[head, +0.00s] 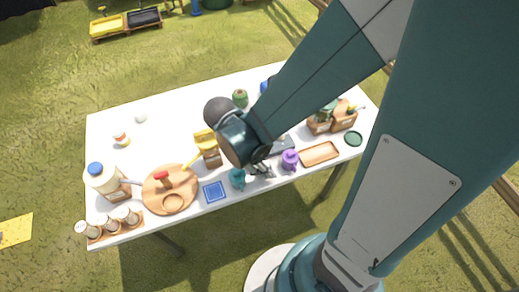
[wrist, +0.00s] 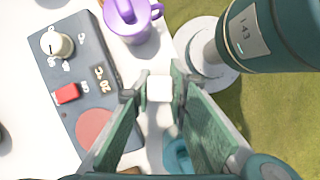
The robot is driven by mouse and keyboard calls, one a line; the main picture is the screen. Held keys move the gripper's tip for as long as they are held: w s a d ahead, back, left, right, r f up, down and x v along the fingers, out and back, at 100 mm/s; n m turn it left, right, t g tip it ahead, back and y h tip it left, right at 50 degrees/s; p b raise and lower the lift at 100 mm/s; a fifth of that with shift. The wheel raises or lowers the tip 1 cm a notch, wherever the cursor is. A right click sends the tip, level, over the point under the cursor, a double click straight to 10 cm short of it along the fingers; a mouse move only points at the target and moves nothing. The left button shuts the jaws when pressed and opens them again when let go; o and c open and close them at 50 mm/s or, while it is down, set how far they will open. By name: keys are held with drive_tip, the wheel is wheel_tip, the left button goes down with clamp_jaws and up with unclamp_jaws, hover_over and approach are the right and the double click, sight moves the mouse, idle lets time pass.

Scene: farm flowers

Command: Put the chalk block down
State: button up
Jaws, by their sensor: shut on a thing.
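My gripper (wrist: 154,91) is shut on the small white chalk block (wrist: 159,88), which sits between its fingertips in the wrist view. In the head view my gripper (head: 262,168) is over the near edge of the white table (head: 150,200), between the teal mug and the purple mug. I cannot make out the block in the head view. In the wrist view the table lies behind the block; whether the block touches it I cannot tell.
A dark device with a knob and red button (wrist: 80,80) lies beside my gripper. A purple mug (wrist: 130,20) and a teal mug (wrist: 178,155) flank it. A blue tile (head: 215,192), a round wooden board (head: 155,195) and an orange tray (head: 320,153) are nearby.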

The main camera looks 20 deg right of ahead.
drive_tip(key=o, duration=0.9)
drive_tip(key=shift+r, duration=0.1)
drive_tip(key=shift+p+v, duration=1.8)
drive_tip(key=shift+v, duration=4.2)
drive_tip(key=shift+d, duration=0.1)
drive_tip(key=shift+w+d+r+m+t+y, duration=0.55)
drive_tip(key=shift+d+r+m+t, duration=0.8)
drive_tip(key=shift+r+m, duration=1.05)
drive_tip(key=shift+w+d+r+m+t+y, duration=0.25)
drive_tip(key=shift+d+r+m+t+y, duration=0.7)
drive_tip(key=shift+r+m+t, duration=1.1)
drive_tip(key=shift+w+d+r+m+t+y, duration=0.5)
drive_tip(key=shift+d+r+m+t, duration=0.7)
drive_tip(key=shift+r+m, duration=1.55)
drive_tip(key=shift+s+d+r+n, duration=0.1)
drive_tip(key=shift+r+n, duration=0.3)
